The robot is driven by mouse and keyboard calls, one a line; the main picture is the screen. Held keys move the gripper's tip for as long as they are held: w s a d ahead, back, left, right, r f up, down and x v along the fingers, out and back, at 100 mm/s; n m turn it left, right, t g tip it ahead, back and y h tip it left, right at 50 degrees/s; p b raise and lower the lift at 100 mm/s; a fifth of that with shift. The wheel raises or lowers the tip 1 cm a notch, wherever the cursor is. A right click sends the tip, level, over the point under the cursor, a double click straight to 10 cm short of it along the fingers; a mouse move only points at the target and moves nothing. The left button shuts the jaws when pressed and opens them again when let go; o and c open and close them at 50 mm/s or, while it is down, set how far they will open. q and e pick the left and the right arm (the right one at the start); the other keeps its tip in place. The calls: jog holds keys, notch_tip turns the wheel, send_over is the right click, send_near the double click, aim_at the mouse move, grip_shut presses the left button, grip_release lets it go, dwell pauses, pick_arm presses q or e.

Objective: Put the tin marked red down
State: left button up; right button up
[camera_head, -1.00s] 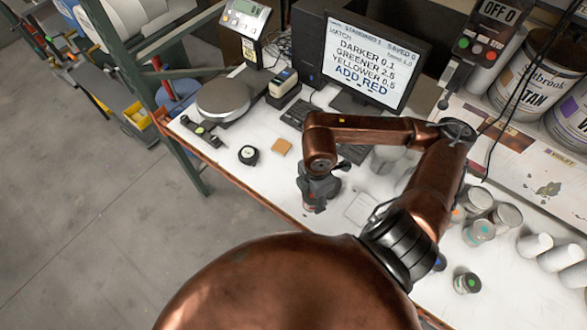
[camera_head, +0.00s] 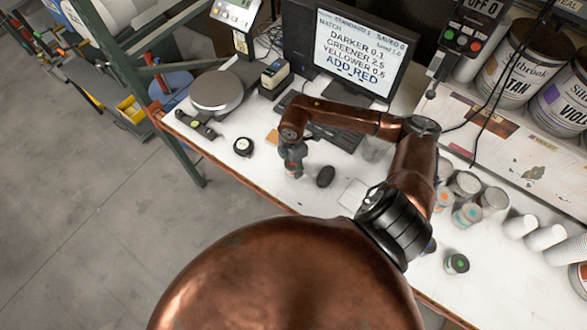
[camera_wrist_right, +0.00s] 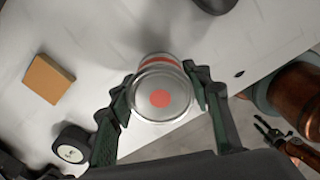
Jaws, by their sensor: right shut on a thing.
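My right gripper (camera_head: 292,168) is shut on the tin marked red. In the right wrist view, its two fingers (camera_wrist_right: 160,95) press either side of the tin (camera_wrist_right: 175,110), a small silver can with a red dot on its lid and a red band. The tin is over the white bench top near its front edge; I cannot tell whether its base touches. In the head view the gripper mostly hides the tin. My left gripper (camera_wrist_right: 268,132) shows small at the right of the right wrist view, away from the bench, its fingers apart and empty.
An orange-brown square block (camera_wrist_right: 48,78) and a round black-and-white gauge (camera_head: 243,147) lie left of the tin. The keyboard (camera_head: 335,135) is behind. Several tins and white cups stand at the right. The front edge is close.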

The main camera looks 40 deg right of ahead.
notch_tip(320, 180, down, 2)
jog(key=shift+f+p, duration=0.1)
jog(key=shift+p, duration=0.35)
jog(key=shift+f, duration=0.35)
jog(key=o, duration=1.3)
jog(key=shift+s, duration=0.1)
jog(key=shift+r, duration=0.25)
notch_tip(320, 180, up, 12)
jog(key=b, duration=0.2)
jog(key=shift+b, duration=0.35)
jog(key=shift+f, duration=0.1)
